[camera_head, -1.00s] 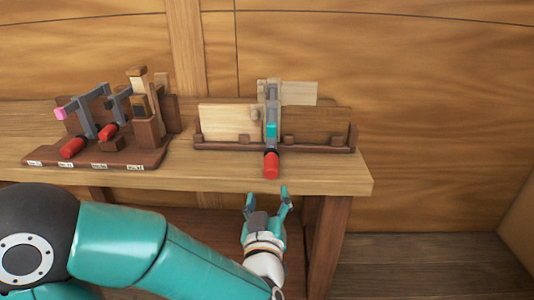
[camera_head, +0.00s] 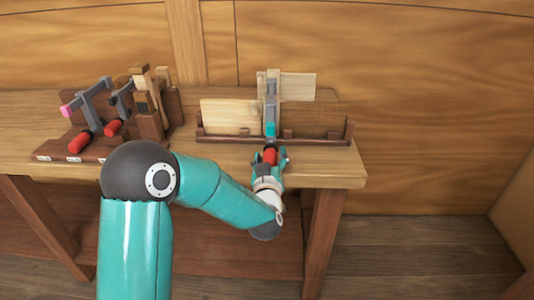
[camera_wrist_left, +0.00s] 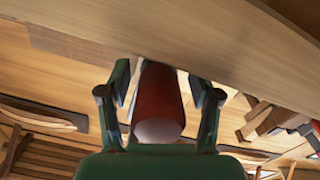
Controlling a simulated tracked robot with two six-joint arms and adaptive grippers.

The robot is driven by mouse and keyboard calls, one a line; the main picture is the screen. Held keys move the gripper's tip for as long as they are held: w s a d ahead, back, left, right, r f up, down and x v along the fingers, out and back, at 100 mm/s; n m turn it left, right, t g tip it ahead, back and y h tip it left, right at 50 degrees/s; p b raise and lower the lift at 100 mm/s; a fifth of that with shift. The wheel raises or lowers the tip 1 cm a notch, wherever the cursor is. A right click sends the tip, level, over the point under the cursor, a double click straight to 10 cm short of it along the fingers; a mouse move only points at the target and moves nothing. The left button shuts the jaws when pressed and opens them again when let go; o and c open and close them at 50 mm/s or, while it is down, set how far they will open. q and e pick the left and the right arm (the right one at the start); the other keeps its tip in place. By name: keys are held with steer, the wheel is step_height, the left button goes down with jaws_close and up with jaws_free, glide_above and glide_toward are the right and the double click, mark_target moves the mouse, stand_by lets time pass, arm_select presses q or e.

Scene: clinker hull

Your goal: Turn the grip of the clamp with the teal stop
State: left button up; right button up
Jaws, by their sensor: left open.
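The clamp with the teal stop (camera_head: 271,130) stands on the bench, its grey bar (camera_head: 271,95) upright against wooden boards. Its red grip (camera_head: 270,155) points toward me at the front. My left gripper (camera_head: 270,158) is open, with one finger on each side of the red grip. In the left wrist view the red grip (camera_wrist_left: 159,100) lies between the two open fingers, with small gaps visible at both sides. Its pale round end faces the palm. My right gripper is in neither view.
A rack (camera_head: 75,157) at the left of the bench (camera_head: 330,175) holds other clamps with red grips, one with a pink stop (camera_head: 67,110). Wooden boards (camera_head: 230,116) stand in a dark holder (camera_head: 320,141) around the clamp. The bench's right end is clear.

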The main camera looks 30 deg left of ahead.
arm_select(q)
steer(key=shift+w+a, duration=0.1)
steer(key=shift+w, duration=0.05)
steer(key=c, duration=1.1)
steer(key=shift+a, duration=0.45)
steer(key=shift+c, duration=0.2)
steer(key=shift+d, duration=0.4)
